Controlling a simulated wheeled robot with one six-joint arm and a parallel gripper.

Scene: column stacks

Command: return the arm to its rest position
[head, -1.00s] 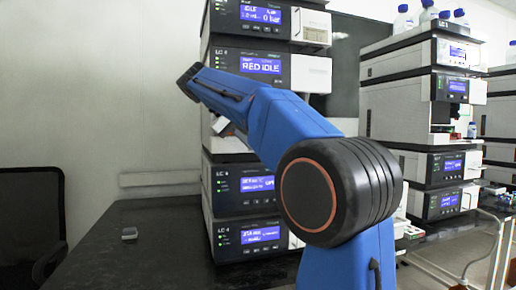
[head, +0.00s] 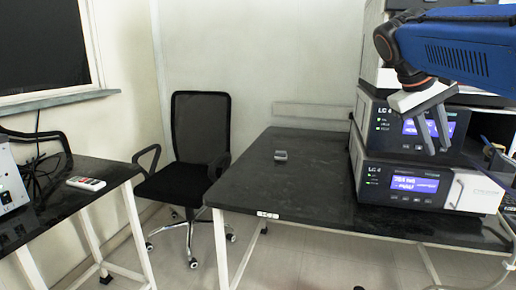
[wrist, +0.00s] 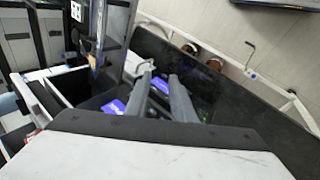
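My blue arm (head: 455,50) reaches in from the upper right of the head view. My gripper (head: 438,149) hangs from its end with two grey fingers pointing down, in front of the instrument stack. In the wrist view my gripper (wrist: 160,76) shows its two fingers apart with nothing held between them. Behind them lie the dark instrument fronts with lit blue screens. The head view shows the lower LC 4 unit (head: 400,188) on the black bench. The gripper partly hides the screen of the unit above it.
A small grey object (head: 281,155) lies on the black bench (head: 300,190), whose left part is otherwise clear. An office chair (head: 195,140) stands in the gap to the left. A side table (head: 75,205) with a white remote (head: 86,183) is at far left.

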